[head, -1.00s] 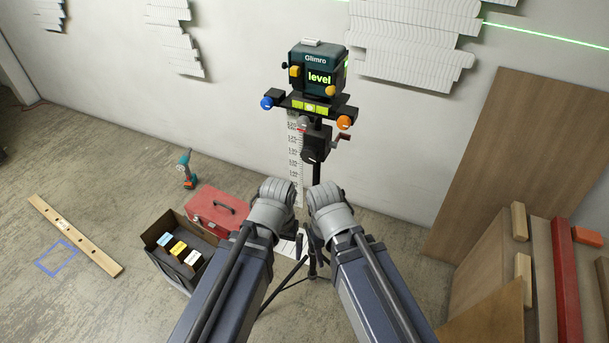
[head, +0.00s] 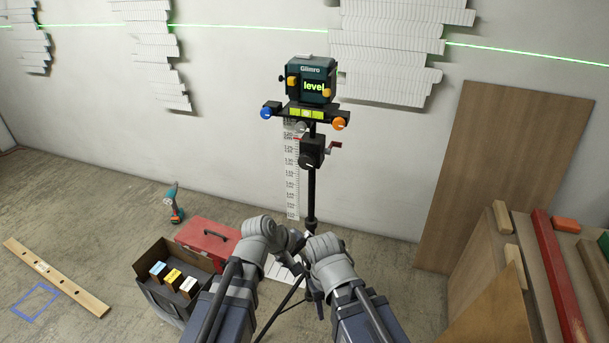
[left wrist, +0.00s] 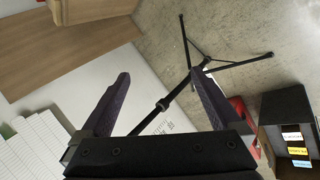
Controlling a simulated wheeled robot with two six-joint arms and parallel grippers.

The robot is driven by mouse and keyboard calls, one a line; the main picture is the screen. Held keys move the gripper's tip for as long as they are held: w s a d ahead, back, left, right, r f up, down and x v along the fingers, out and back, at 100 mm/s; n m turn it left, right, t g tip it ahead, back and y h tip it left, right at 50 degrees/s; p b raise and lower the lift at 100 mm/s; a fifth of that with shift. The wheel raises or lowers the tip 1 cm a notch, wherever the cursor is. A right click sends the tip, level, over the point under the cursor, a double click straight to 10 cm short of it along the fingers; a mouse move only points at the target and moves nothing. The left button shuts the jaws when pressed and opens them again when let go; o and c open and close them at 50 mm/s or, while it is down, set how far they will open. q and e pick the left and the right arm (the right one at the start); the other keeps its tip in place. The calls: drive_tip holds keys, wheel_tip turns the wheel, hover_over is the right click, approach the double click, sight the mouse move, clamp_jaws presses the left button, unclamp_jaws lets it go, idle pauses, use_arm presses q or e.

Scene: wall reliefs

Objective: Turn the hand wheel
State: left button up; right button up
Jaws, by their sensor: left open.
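A teal laser level (head: 311,81) reading "level" sits on a black mount with blue (head: 266,112) and orange (head: 340,124) knobs. Below it, on the tripod pole (head: 311,195), is a black housing (head: 312,152) with a red-handled crank (head: 334,146) on its right side. I cannot tell which part is the hand wheel. My left gripper (left wrist: 160,75) is open in the left wrist view, with the tripod pole (left wrist: 162,104) showing between its fingers, apparently beyond them. In the head view both wrists are below the housing, apart from it. My right gripper's fingers are hidden.
A ruled white staff (head: 292,180) stands behind the pole. A black crate (head: 160,293) with small boxes, a red toolbox (head: 203,243) and a drill (head: 174,206) are on the floor at left. Wooden boards (head: 495,180) lean at right. Tripod legs spread below my arms.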

use_arm(q)
drive_tip(key=w+d+r+n+t+h+b, duration=0.2)
drive_tip(key=w+r+n+t, duration=0.1)
drive_tip(key=w+n, duration=0.2)
drive_tip(key=n+t+y+b, duration=0.1)
drive_tip(key=n+t+b, duration=0.55)
drive_tip(key=n, duration=1.65)
approach(305, 164)
wheel_tip(305, 164, down, 2)
drive_tip(key=d+t+p, duration=0.1)
drive_tip(key=t+p, duration=0.2)
drive_tip(key=shift+f+x, duration=0.2)
drive_tip(key=shift+x, duration=4)
drive_tip(key=shift+a, duration=0.1)
drive_tip(key=c, duration=1.4)
drive_tip(key=shift+o, duration=0.2)
